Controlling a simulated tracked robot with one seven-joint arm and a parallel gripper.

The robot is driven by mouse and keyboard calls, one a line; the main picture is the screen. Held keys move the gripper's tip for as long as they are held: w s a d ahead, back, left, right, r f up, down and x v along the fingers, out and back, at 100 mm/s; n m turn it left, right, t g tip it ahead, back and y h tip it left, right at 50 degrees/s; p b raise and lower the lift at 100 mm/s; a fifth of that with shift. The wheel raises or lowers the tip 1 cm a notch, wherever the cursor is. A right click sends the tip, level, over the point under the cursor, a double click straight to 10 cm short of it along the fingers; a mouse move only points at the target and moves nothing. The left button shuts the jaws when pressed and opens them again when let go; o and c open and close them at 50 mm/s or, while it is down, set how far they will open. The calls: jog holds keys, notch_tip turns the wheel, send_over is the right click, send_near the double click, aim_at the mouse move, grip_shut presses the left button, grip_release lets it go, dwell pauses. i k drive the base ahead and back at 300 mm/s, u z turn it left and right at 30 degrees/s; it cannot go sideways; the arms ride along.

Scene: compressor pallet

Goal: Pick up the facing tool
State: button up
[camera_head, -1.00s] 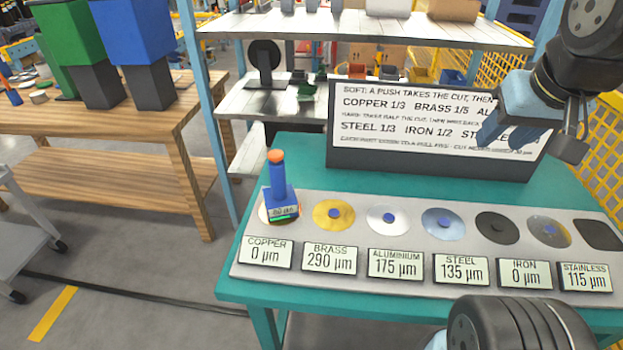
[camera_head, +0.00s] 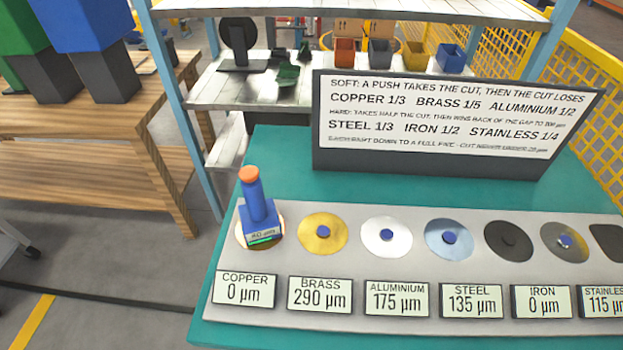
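The facing tool (camera_head: 258,212) stands upright on the copper disc (camera_head: 239,236) at the left end of the grey plate. It has a blue body, an orange top and a small display on its base that seems to read 40 µm. It hides most of the copper disc. My gripper is not in view now, so its distance from the tool and its state do not show.
The grey plate (camera_head: 262,311) on the teal table (camera_head: 280,152) carries a row of metal discs with readout labels. A sign board (camera_head: 440,165) stands behind them. A shelf rack (camera_head: 235,90) and a wooden bench (camera_head: 150,115) stand beyond. The table between tool and sign is clear.

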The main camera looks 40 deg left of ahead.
aim_at(260, 223)
jog(key=z, duration=0.5)
jog(key=k, duration=2.6)
jog(key=u, duration=1.65)
jog(key=i, duration=1.05)
jog(key=z, duration=0.05)
